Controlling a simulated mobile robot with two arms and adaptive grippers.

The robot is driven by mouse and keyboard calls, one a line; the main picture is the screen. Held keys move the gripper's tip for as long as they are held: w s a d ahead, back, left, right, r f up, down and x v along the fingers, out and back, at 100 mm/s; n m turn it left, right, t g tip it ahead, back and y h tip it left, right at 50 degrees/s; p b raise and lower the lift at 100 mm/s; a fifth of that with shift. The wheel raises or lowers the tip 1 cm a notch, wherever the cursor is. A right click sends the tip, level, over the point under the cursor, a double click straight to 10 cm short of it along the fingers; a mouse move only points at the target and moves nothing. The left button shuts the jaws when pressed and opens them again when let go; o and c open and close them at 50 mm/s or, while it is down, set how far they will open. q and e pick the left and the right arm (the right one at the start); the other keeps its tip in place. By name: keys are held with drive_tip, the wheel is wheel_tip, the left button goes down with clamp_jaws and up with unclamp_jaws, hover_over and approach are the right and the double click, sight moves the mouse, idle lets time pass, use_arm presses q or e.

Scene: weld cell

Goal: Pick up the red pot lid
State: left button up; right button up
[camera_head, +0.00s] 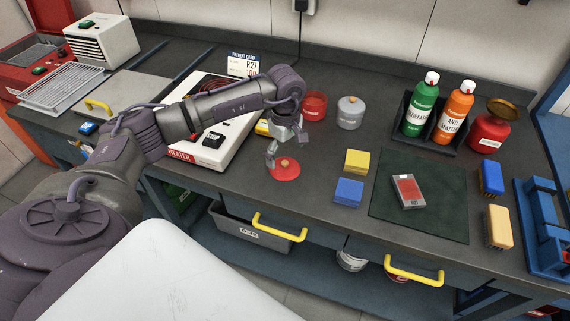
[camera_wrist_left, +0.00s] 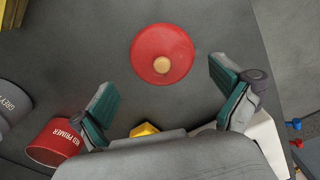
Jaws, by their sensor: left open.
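The red pot lid (camera_head: 285,172) is a flat red disc with a small tan knob, lying on the dark bench top near its front edge. It also shows whole in the left wrist view (camera_wrist_left: 148,68), beyond the fingertips. My left gripper (camera_head: 271,152) hangs just above and behind the lid in the head view. In the wrist view its two teal-padded fingers (camera_wrist_left: 165,88) are spread wide with nothing between them. The lid is not between the pads; it lies ahead of them, nearer the middle and left. My right gripper is not in view.
A red pot (camera_head: 313,106) and a grey pot (camera_head: 350,112) stand behind the lid. A yellow block (camera_head: 356,162) and a blue block (camera_head: 348,192) lie to its right. The white heater (camera_head: 206,148) is at left. Bare bench surrounds the lid.

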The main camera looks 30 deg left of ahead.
sight(284, 163)
use_arm(q)
drive_tip(key=shift+s+f+p, duration=0.15)
drive_tip(key=shift+f+p, duration=0.25)
drive_tip(key=shift+f, duration=1.4)
drive_tip(key=shift+r, duration=0.1)
drive_tip(key=c, duration=1.3)
drive_tip(key=shift+s, duration=0.15)
drive_tip(key=shift+c, duration=1.3)
